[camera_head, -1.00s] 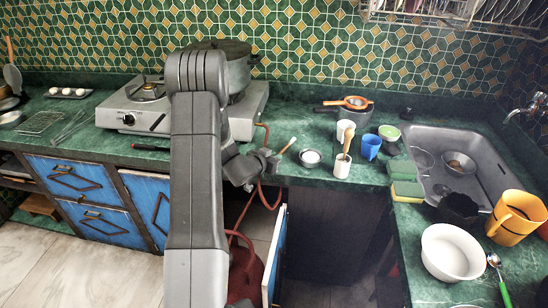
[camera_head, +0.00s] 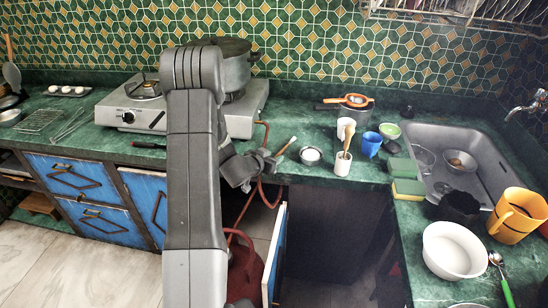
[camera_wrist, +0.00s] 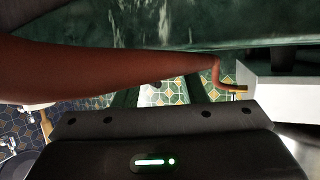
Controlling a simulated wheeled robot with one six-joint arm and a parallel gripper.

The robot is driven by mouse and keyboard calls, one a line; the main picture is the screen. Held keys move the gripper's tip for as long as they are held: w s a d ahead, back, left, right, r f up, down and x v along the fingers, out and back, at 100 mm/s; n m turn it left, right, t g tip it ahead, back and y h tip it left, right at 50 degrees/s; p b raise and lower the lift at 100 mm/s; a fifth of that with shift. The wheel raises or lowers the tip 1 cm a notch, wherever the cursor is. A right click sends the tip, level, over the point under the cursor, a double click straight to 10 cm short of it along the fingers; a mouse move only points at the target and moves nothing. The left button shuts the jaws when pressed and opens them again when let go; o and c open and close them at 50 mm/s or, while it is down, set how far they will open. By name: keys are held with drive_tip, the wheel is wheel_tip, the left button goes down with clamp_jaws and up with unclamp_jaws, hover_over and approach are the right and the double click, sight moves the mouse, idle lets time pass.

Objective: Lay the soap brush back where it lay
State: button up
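What appears to be the soap brush (camera_head: 286,147), a thin stick with a pale, reddish tip, shows at the front edge of the green counter, right of the stove. It slants up to the right. My gripper (camera_head: 268,161) is at its lower left end, close to the counter edge. Its fingers look apart, and in the wrist view two dark finger-like bars (camera_wrist: 160,92) stand with a gap between them. I see no brush clearly between them there. Whether the fingers still touch the brush is too small to tell.
A red gas hose (camera_head: 262,190) hangs beside my gripper and crosses close before the wrist camera (camera_wrist: 100,70). A small white bowl (camera_head: 311,156) and a white cup with a wooden tool (camera_head: 342,165) stand right of the brush. The gas hotplate (camera_head: 130,112) is left. A blue door stands open below.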

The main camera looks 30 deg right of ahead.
drive_tip(key=b+v, duration=0.1)
drive_tip(key=v, duration=1.1)
drive_tip(key=shift+s+a, duration=0.15)
drive_tip(key=shift+s, duration=0.05)
drive_tip(key=p+x, duration=0.1)
drive_tip(key=x, duration=1.3)
drive_tip(key=shift+w+r, duration=0.1)
drive_tip(key=shift+r, duration=0.05)
drive_tip(key=shift+a+r+p, duration=0.1)
drive_tip(key=shift+r+p, duration=0.2)
drive_tip(key=shift+p, duration=0.15)
drive_tip(key=shift+f, duration=0.15)
